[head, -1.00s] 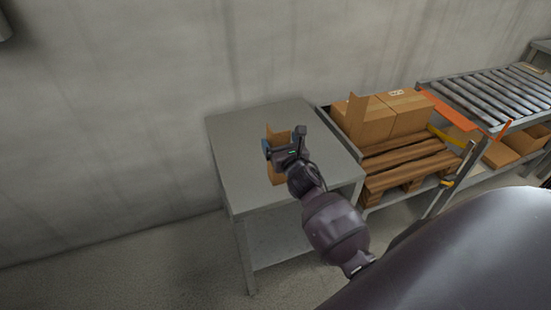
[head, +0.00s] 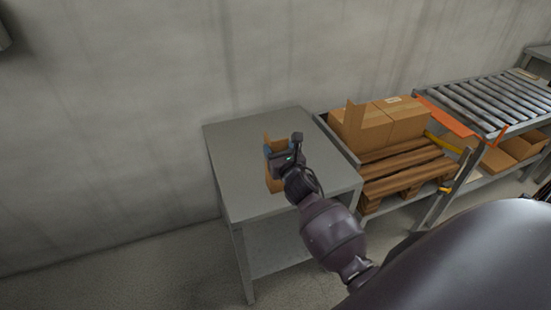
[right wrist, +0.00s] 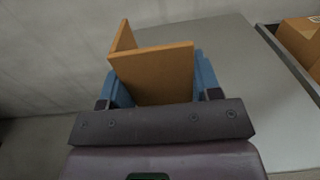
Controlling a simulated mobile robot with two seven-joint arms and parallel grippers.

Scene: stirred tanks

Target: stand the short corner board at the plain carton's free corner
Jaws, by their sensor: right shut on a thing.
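My right gripper (head: 281,154) is over the grey table, shut on an L-shaped brown corner board (head: 271,178). In the right wrist view the corner board (right wrist: 155,75) stands up between the blue fingertips (right wrist: 160,82). Its lower end is hidden, so I cannot tell whether it touches the table. Two brown cartons sit on a wooden pallet: a left one (head: 366,138) with no clear label and a right one (head: 405,119) with a pale label on top. Another upright board (head: 354,118) stands against the left carton. My left gripper is out of view.
The grey table (head: 240,135) is otherwise bare. The pallet (head: 405,165) stands right of it in a metal frame. Further right are an orange strip (head: 445,114), a roller conveyor (head: 490,98) and open boxes (head: 510,155) below. A concrete wall closes the back.

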